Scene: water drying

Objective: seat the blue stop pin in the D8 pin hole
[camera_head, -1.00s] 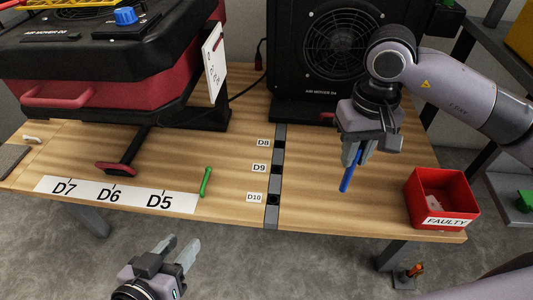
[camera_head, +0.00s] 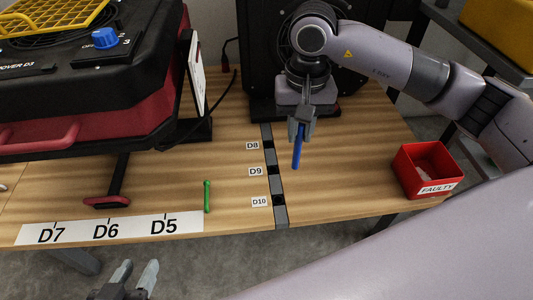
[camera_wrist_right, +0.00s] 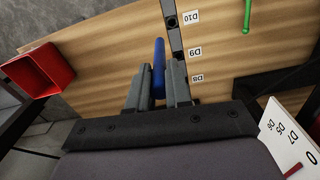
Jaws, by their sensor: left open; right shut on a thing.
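The blue stop pin (camera_head: 297,150) hangs upright, tip down, from my right gripper (camera_head: 301,128), which is shut on it. The pin also shows between the fingers in the right wrist view (camera_wrist_right: 159,68). It is above the table, just right of the dark strip of holes (camera_head: 274,172). The D8 label (camera_head: 252,146) is beside the D8 hole (camera_head: 268,144) at the strip's far part; in the wrist view the D8 label (camera_wrist_right: 197,78) shows but its hole is hidden behind a finger. My left gripper (camera_head: 135,275) is open and empty in front of the table edge.
A green pin (camera_head: 207,196) stands or lies left of the strip. The red FAULTY bin (camera_head: 425,170) is at the right. A black fan unit (camera_head: 262,65) stands behind, and a red-black machine (camera_head: 80,110) at the left.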

